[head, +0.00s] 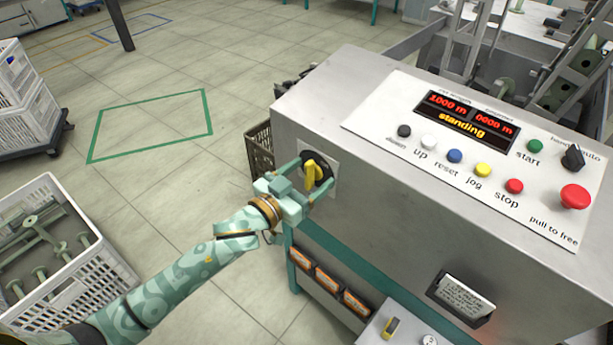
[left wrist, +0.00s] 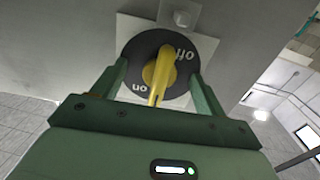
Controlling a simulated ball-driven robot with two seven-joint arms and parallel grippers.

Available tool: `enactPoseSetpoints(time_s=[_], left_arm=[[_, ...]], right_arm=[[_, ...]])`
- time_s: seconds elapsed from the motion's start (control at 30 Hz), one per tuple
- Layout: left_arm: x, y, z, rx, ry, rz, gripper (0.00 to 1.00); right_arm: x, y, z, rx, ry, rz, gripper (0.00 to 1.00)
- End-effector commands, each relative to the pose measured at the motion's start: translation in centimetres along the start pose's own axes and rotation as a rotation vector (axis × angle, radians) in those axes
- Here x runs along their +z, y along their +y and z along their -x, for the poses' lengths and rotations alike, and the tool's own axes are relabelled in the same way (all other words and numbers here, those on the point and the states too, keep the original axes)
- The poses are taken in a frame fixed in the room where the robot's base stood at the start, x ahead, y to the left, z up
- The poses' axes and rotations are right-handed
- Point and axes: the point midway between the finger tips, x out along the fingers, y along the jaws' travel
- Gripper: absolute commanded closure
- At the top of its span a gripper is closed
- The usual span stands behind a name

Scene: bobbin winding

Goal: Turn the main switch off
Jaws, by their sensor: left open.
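The main switch is a yellow knob (head: 312,173) on a black round plate, on the end face of the grey machine cabinet. In the left wrist view the knob (left wrist: 160,75) runs roughly up and down the picture, with "off" at the upper right of the plate and "on" at the lower left. Which label it points to is not clear. My left gripper (head: 303,182) is at the switch, its fingers open on either side of the knob. In the left wrist view the fingers (left wrist: 158,80) show gaps to the knob. My right gripper is not in view.
The panel display (head: 466,117) reads "standing" above several coloured buttons. A red stop knob (head: 574,197) sits at the right. A white crate (head: 75,285) of bobbins stands at the lower left. The floor inside the green outline is clear.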

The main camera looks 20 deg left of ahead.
Motion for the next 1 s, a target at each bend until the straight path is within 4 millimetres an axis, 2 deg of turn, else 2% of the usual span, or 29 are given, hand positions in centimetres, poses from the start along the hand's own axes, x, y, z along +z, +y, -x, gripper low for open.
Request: enactPoseSetpoints(time_s=[0.03, 0.2, 0.27, 0.47, 0.8, 1.0], left_arm=[[0.0, 0.0, 0.0, 0.000, 0.001, 0.000, 0.27], [0.0, 0.0, 0.0, 0.000, 0.001, 0.000, 0.75], [0.0, 0.0, 0.0, 0.000, 0.001, 0.000, 0.89], [-0.2, 0.0, 0.0, -0.001, 0.001, 0.028, 0.89], [-0.4, 0.0, 0.0, -0.001, 0.002, 0.255, 0.89], [-0.1, 0.0, 0.0, -0.001, 0.001, 0.329, 0.89]], right_arm=[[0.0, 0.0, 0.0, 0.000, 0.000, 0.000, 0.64], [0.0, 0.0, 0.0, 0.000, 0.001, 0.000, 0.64], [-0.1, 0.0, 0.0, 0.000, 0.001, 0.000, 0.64], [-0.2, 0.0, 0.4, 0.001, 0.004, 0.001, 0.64], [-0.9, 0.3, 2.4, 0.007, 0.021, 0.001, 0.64], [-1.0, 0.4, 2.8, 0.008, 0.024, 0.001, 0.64]])
